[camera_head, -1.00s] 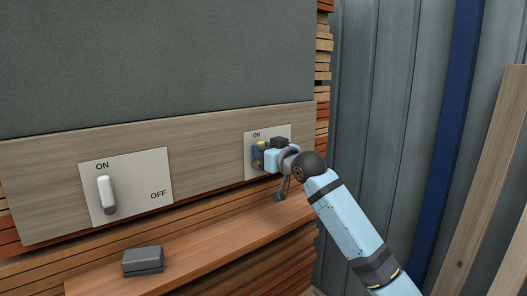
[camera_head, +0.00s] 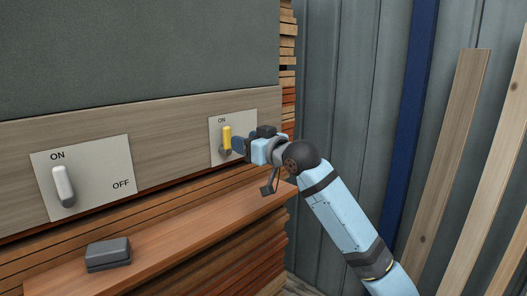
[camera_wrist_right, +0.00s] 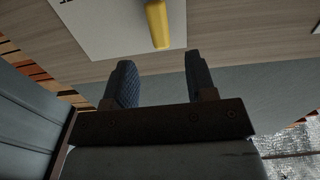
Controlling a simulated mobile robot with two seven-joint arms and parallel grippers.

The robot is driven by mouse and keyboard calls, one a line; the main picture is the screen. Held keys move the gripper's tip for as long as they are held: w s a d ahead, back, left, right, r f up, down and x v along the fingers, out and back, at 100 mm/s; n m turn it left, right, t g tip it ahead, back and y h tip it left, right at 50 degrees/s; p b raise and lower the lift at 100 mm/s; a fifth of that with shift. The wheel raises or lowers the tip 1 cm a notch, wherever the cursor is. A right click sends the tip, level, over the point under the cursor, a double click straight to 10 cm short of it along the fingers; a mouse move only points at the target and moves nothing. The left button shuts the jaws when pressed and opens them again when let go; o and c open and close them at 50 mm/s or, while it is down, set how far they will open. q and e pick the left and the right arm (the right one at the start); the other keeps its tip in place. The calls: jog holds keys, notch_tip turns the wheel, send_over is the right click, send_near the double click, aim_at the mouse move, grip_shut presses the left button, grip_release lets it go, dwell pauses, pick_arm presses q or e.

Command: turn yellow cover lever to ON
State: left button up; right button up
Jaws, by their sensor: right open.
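The yellow cover lever (camera_head: 227,138) stands upright on its white plate (camera_head: 216,126), just below the ON label. It also shows at the top of the right wrist view (camera_wrist_right: 156,25), beyond the fingertips. My right gripper (camera_head: 238,146) is just right of the lever in the head view. Its two dark fingers (camera_wrist_right: 161,75) are apart, with nothing between them. The gripper and wrist hide the right part of the plate. My left gripper is not in view.
A second plate (camera_head: 100,180) at left has a white lever (camera_head: 63,186) and ON and OFF labels. A dark grey box (camera_head: 108,254) lies on the wooden ledge (camera_head: 175,245) below. Planks (camera_head: 447,160) lean against the metal wall at right.

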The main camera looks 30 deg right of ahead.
jog(key=v, duration=0.6)
jog(key=shift+s+b, duration=0.35)
jog(key=shift+b, duration=0.1)
jog(key=s+a+f+m+g+h+p, duration=0.1)
jog(key=s+a+f, duration=0.15)
jog(key=f, duration=1.15)
jog(key=s+a+f+g+h+p, duration=0.1)
jog(key=s+f+g+p, duration=0.15)
jog(key=f, duration=1.15)
jog(key=s+a+f+g+p, duration=0.1)
jog(key=s+a+f, duration=0.2)
jog(key=s+f, duration=0.8)
jog(key=s+a+f+g+h, duration=0.1)
jog(key=s+a+f, duration=0.1)
jog(key=s+f, duration=0.9)
jog(key=s, duration=0.5)
jog(key=shift+a+f+p, duration=0.35)
jog(key=shift+a+f, duration=0.05)
jog(key=shift+s+g, duration=0.1)
jog(key=shift+g, duration=0.15)
